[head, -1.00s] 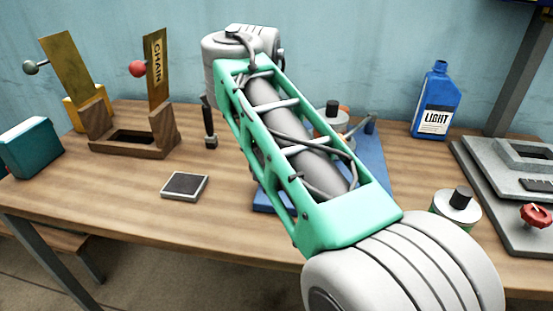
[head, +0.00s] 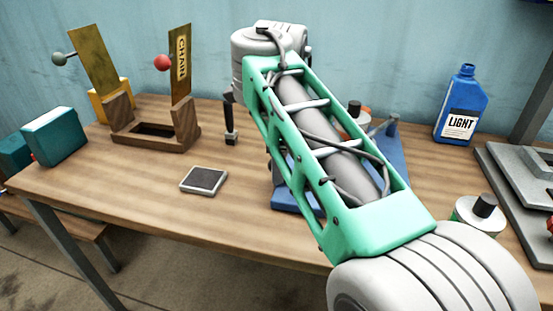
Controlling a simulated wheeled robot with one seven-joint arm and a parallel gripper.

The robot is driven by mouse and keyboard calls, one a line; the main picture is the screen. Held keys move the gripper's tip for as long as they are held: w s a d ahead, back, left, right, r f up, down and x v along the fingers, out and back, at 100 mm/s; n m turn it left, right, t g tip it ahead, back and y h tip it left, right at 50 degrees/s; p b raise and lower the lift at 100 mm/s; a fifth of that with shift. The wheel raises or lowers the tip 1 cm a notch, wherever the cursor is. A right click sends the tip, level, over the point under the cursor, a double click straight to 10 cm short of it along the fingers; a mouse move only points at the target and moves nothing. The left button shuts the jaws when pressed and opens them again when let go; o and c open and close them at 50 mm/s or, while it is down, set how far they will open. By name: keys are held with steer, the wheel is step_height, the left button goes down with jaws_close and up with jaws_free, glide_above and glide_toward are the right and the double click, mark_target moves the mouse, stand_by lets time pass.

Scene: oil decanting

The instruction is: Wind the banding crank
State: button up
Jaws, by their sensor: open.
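I cannot make out a banding crank for certain. A blue stand (head: 395,153) is mostly hidden behind my green arm link.
A dark upright tool (head: 231,125) and a grey-framed dark pad (head: 204,180) are left of my arm. A teal box (head: 54,136) is at the left edge. A blue LIGHT bottle (head: 457,110), a black-capped can (head: 480,215) and grey equipment (head: 510,185) are on the right. Front-left tabletop is clear.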

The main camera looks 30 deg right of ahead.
steer(key=r+p, duration=0.2)
steer(key=s+r+p, duration=0.1)
steer(key=r+p, duration=0.4)
steer(key=shift+s+a+r, duration=0.2)
steer(key=shift+a+r, duration=0.05)
steer(key=shift+r, duration=0.15)
steer(key=shift+f, duration=0.1)
stand_by(0.5)
